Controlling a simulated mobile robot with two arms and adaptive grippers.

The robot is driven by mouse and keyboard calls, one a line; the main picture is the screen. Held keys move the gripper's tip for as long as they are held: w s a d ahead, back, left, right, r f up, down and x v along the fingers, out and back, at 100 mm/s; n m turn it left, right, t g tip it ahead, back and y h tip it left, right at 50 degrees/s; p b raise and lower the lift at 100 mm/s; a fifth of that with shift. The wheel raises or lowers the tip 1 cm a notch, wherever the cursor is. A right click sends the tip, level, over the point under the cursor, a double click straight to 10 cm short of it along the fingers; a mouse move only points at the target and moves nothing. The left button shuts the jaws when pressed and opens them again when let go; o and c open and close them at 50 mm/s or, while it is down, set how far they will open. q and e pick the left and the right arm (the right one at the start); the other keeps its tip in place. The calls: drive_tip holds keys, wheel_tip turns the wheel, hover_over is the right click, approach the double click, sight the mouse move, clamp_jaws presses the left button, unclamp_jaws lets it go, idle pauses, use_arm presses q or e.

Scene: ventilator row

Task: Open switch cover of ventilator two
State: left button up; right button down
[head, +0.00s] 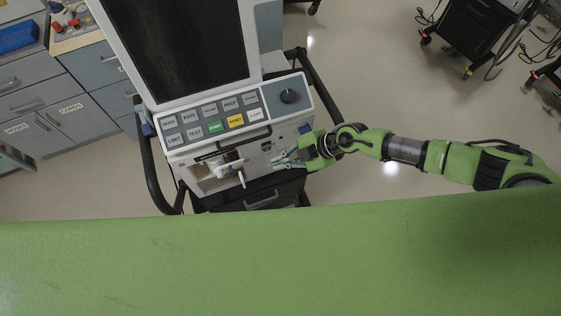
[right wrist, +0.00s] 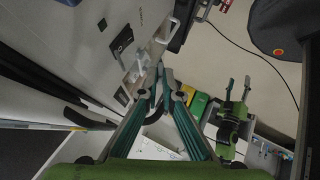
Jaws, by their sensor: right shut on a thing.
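Ventilator two appears to be the white machine (head: 250,140) in front of me in the head view, with a dark screen and a sloped button panel. My right gripper (head: 276,163) reaches its lower front panel from the right. In the right wrist view its teal fingers (right wrist: 160,75) are closed together at a small pale, clear-looking piece (right wrist: 160,46) on the panel, which seems to be the switch cover. The fingertips hide part of it, and its angle is hard to tell. My left gripper (right wrist: 238,88) shows small in the right wrist view, fingers apart and empty.
A white fitting with a spout (head: 229,170) sits in a recess left of my right gripper. Black handrails (head: 318,84) flank the machine. Grey drawer cabinets (head: 50,100) stand at left. Dark wheeled carts (head: 470,35) stand at the upper right, with open floor between.

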sight(278, 153)
drive_tip(key=r+g, duration=0.1)
drive_tip(key=r+m+g+h, duration=0.1)
drive_tip(key=w+r+g, duration=0.1)
drive_tip(key=g, duration=0.1)
drive_tip(key=shift+a+m, duration=0.25)
drive_tip(key=shift+m, duration=0.15)
idle(0.4)
drive_tip(key=c, duration=2.2)
unclamp_jaws()
drive_tip(key=shift+w, duration=0.1)
drive_tip(key=shift+c, duration=0.2)
drive_tip(key=v, duration=1.2)
drive_tip(key=shift+w+a, duration=0.2)
drive_tip(key=shift+a, duration=0.05)
